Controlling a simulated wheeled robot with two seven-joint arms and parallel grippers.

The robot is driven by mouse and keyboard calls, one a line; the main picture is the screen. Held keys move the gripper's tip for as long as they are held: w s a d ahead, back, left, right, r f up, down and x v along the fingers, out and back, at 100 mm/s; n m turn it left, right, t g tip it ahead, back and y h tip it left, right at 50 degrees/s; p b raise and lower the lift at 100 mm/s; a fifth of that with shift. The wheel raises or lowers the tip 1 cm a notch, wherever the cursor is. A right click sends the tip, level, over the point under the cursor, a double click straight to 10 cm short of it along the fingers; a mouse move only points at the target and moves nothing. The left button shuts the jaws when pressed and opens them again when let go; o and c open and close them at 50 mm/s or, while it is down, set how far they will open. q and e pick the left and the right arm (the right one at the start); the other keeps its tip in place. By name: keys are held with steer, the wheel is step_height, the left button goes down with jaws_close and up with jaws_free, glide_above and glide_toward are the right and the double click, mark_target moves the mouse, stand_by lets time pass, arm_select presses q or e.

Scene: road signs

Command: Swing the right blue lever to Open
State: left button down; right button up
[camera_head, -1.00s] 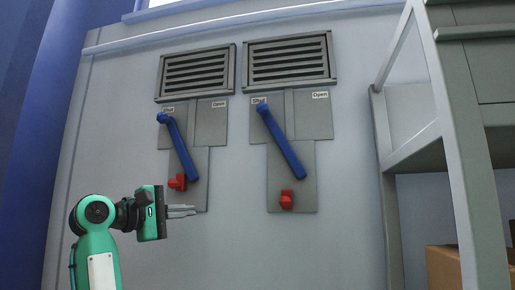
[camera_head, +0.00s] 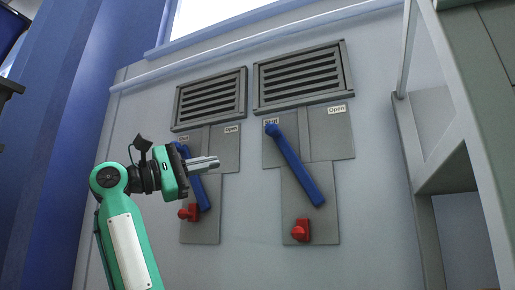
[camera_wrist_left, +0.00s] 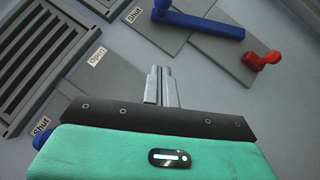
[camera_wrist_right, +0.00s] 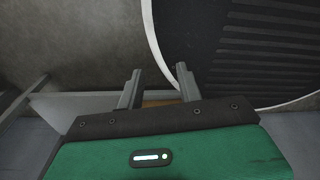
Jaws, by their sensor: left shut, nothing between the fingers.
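The right blue lever (camera_head: 297,170) has its pivot by the Shut label (camera_head: 271,122), and its handle slants down to the right. The Open label (camera_head: 337,109) is at the panel's upper right. In the left wrist view, this lever (camera_wrist_left: 208,24) lies at the top right, apart from the fingers. My left gripper (camera_head: 216,162) is shut and empty, left of the right lever and overlapping the left blue lever (camera_head: 203,193) in the head view. It also shows in the left wrist view (camera_wrist_left: 160,72). My right gripper (camera_wrist_right: 159,74) is open and empty, seen only in its wrist view.
Red knobs (camera_head: 300,230) (camera_head: 189,212) sit low on both panels. Vents (camera_head: 302,77) (camera_head: 211,98) are above them. A grey shelf frame (camera_head: 440,140) stands at the right. The wall between the right panel and the shelf is clear.

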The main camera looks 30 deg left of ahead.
arm_select(q)
steer(key=p+x, duration=0.5)
steer(key=x, duration=0.5)
steer(key=shift+d+r+p, duration=0.1)
steer(key=shift+p, duration=0.3)
steer(key=shift+w+d+r+p, duration=0.15)
steer(key=shift+d+r+p, duration=0.15)
steer(key=shift+d, duration=0.2)
steer(key=shift+w+d+r+p, duration=0.1)
steer(key=shift+d+r+p, duration=0.05)
steer(key=shift+d+p, duration=0.3)
steer(key=shift+s+d+r+p, duration=0.1)
steer(key=shift+d+r+p, duration=0.1)
steer(key=shift+d, duration=0.2)
steer(key=shift+d+r+p, duration=0.1)
steer(key=shift+d+p, duration=0.05)
steer(key=shift+d, duration=0.25)
steer(key=shift+f, duration=0.1)
